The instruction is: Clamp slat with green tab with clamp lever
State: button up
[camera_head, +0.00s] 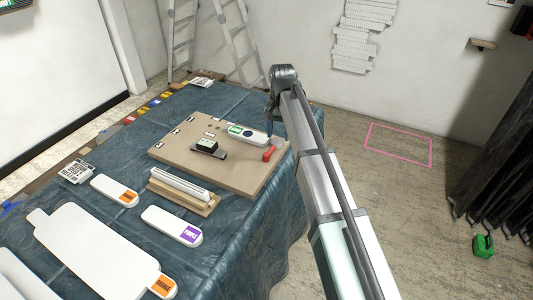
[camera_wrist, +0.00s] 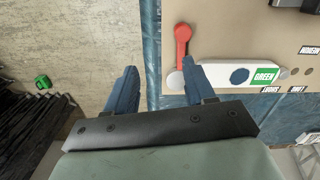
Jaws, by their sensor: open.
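The white slat with the green tab (camera_head: 262,138) lies flat on the tan board, near its far right edge. In the wrist view the slat (camera_wrist: 215,73) shows its green tab (camera_wrist: 265,75) and a dark blue oval. The red clamp lever (camera_head: 269,154) stands at the board's edge; in the wrist view the lever (camera_wrist: 182,45) points away from the slat's end. My gripper (camera_wrist: 160,88) is open and empty, its blue fingers apart. One finger overlaps the slat's rounded end in the picture; contact cannot be told. The gripper's tips are partly hidden in the head view.
The tan board (camera_head: 185,153) lies on a blue-covered table (camera_head: 240,215). A dark block (camera_head: 207,146) sits on the board. White slats with purple (camera_head: 172,225) and orange (camera_head: 113,190) tabs lie nearer. A wooden rack (camera_head: 182,196) is in front. Open floor lies right.

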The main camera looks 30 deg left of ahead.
aim_at(267, 154)
jog(key=s+a+r, duration=0.2)
jog(key=a+r, duration=0.1)
jog(key=r, duration=0.1)
jog(key=f, duration=1.3)
jog(key=shift+a+f, duration=0.35)
grip_shut()
